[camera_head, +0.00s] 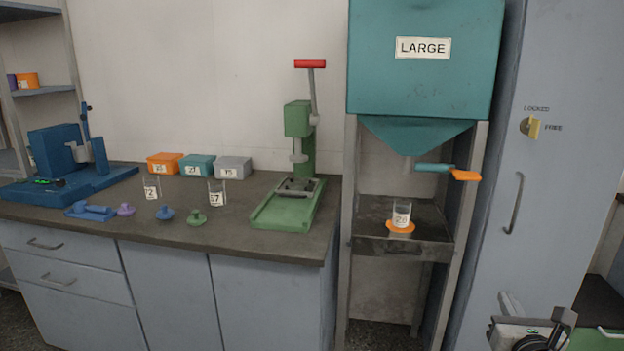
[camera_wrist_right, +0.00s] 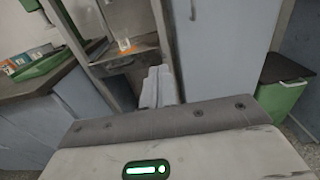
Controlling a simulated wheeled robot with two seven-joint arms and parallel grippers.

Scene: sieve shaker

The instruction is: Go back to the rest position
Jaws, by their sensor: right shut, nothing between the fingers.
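My right gripper (camera_head: 511,304) is at the lower right of the head view, low in front of the grey cabinet and apart from everything on the counter. In the right wrist view its fingers (camera_wrist_right: 158,88) are together with nothing between them. My left gripper does not show in either view. A beaker (camera_head: 401,214) labelled 28 stands on an orange disc (camera_head: 400,227) on the shelf (camera_head: 375,236) under the teal hopper marked LARGE (camera_head: 425,80). The beaker and disc also show, small, in the right wrist view.
The counter (camera_head: 240,235) holds a green press (camera_head: 300,150), a blue machine (camera_head: 60,160), two beakers, small coloured knobs and several labelled boxes. The grey cabinet (camera_head: 560,190) stands right of the hopper frame. A green bin (camera_wrist_right: 285,85) with a dark lid stands at the right.

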